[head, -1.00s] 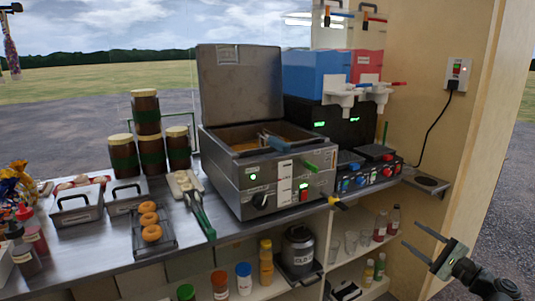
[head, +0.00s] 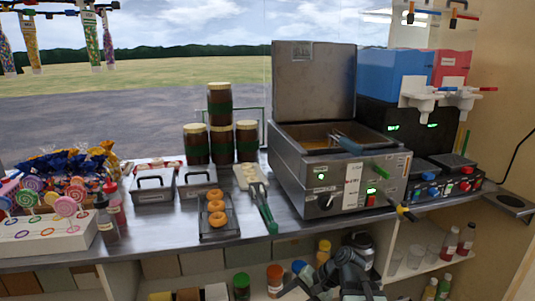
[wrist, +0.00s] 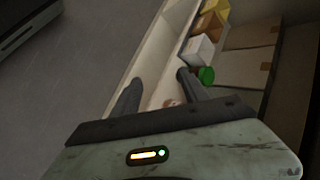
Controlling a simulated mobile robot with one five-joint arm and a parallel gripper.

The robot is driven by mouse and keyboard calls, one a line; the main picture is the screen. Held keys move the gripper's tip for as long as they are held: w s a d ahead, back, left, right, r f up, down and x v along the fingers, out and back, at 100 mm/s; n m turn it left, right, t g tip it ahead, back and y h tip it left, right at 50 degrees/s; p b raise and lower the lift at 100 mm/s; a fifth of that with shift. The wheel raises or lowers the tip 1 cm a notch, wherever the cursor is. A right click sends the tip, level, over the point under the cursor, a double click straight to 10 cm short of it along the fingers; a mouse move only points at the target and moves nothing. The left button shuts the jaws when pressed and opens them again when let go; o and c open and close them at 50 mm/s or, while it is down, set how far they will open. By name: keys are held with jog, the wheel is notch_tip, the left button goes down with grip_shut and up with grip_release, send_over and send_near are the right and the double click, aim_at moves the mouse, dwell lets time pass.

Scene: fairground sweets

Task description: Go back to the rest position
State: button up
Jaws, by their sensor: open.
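My gripper (head: 305,280) is low at the bottom of the head view, in front of the shelf under the counter. In the wrist view my gripper (wrist: 159,82) shows two dark fingers spread apart, with nothing held between them. A jar with a green lid (wrist: 206,75) lies beyond the right fingertip in that view. The rest position itself is not marked by anything in view.
The counter (head: 150,245) stands above the gripper, bearing a fryer (head: 290,165), a tray of doughnuts (head: 217,232) and a lollipop stand (head: 40,240). Jars, including an orange-lidded one (head: 274,275), and bottles (head: 465,240) stand on the shelves below.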

jog(key=s+d+f+n+g+h, duration=0.1)
jog(key=s+d+f+n+h, duration=0.15)
jog(key=d+h, duration=0.2)
jog(key=s+d+f+n+g+h, duration=0.1)
jog(key=s+d+f+n+h, duration=0.15)
jog(key=d, duration=0.25)
notch_tip(320, 180, up, 25)
jog(key=w+p, duration=0.1)
jog(key=p, duration=2.4)
jog(key=shift+h, duration=0.3)
jog(key=shift+f, duration=0.15)
